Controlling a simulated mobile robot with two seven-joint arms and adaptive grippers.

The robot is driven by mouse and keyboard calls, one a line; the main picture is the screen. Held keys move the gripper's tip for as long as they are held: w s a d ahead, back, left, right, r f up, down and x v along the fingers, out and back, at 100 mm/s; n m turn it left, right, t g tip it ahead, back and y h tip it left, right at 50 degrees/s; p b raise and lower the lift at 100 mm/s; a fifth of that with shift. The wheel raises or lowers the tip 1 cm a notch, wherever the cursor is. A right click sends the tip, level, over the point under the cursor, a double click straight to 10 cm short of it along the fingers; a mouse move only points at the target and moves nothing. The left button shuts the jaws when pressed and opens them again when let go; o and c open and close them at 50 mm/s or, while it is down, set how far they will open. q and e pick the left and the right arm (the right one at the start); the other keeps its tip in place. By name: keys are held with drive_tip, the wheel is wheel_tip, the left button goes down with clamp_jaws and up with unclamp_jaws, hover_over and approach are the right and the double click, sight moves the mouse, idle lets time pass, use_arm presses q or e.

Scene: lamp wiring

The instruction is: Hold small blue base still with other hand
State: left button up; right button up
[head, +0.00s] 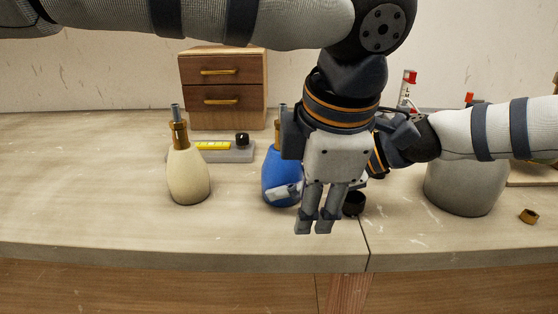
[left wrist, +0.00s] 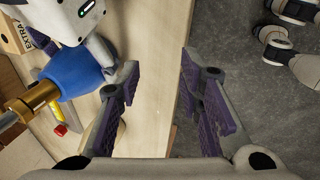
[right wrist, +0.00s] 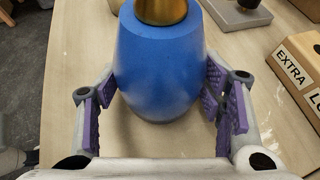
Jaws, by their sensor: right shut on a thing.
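The small blue base (head: 270,180) stands upright on the table in the head view, partly hidden behind my left gripper (head: 316,223). It has a brass neck on top. My right gripper (right wrist: 158,92) has a finger on each side of the blue base (right wrist: 157,60) and is shut on it. The left wrist view also shows the blue base (left wrist: 78,70) with its brass neck and a finger of my right gripper against it. My left gripper (left wrist: 157,100) is open and empty, pointing down in front of the base, apart from it.
A cream base (head: 188,178) stands to the left. A grey block (head: 240,155) with yellow tape and a wooden drawer unit (head: 222,90) are behind. A large grey base (head: 463,185) and a brass ring (head: 528,216) are at right. The table's left part is clear.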

use_arm(q)
drive_tip(key=w+a+r+n+h, duration=0.3)
drive_tip(key=w+r+n, duration=0.3)
drive_tip(key=r, duration=0.2)
wheel_tip(320, 180, up, 5)
drive_tip(key=n+h, duration=0.1)
drive_tip(key=n, duration=0.3)
hover_over(276, 172)
drive_tip(key=a, duration=0.2)
drive_tip(key=shift+t, duration=0.5)
drive_tip(key=x, duration=0.9)
drive_tip(key=shift+s+d+f, duration=0.1)
drive_tip(key=shift+s+d, duration=0.1)
drive_tip(key=shift+d, duration=0.1)
